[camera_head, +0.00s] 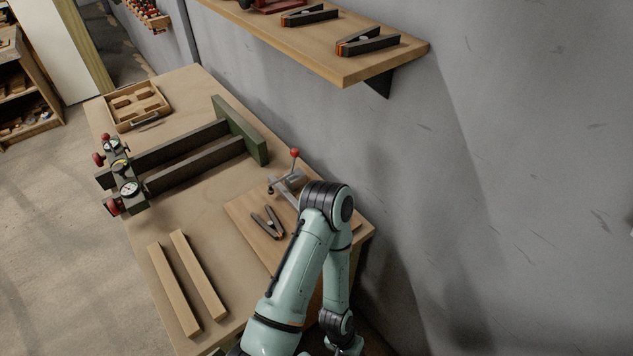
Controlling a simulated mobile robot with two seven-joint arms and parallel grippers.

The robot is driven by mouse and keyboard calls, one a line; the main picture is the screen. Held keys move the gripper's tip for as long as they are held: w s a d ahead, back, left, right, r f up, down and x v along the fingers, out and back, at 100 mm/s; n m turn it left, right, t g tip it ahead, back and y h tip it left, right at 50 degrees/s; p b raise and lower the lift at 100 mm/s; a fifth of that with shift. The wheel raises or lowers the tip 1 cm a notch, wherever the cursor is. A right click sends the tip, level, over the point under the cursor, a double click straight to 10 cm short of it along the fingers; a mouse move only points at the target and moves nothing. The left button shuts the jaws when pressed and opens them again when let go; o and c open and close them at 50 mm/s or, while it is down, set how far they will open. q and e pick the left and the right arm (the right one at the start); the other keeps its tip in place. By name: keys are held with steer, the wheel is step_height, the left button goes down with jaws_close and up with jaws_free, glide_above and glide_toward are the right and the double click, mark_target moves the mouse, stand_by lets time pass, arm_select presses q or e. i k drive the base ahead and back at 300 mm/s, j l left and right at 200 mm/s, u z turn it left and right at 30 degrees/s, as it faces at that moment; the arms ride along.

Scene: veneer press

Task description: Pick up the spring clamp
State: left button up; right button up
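A spring clamp (267,223) with dark arms lies on a thin wooden board (243,213) on the workbench, its arms spread in a V. Two more dark clamps with orange tips lie on the wall shelf: one farther back (310,16) and one near the shelf's right end (368,44). One of my arms rises from the bottom edge, bends at the elbow just right of the bench clamp and folds back down. I cannot tell which arm it is. Its wrist reaches the bottom edge, and no gripper fingers show. I see no gripper at any clamp.
The workbench (185,225) holds two wooden strips (172,290), a long press with gauges (190,155), a wooden tray (137,107) and a red-knobbed toggle clamp (289,180). My arm covers the bench's near right part. The shelf (345,72) juts from the grey wall above the bench.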

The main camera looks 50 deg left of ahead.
mark_target(268, 228)
steer(key=u, duration=2.15)
steer(key=k+l+u, duration=0.4)
steer(key=i+j, duration=0.1)
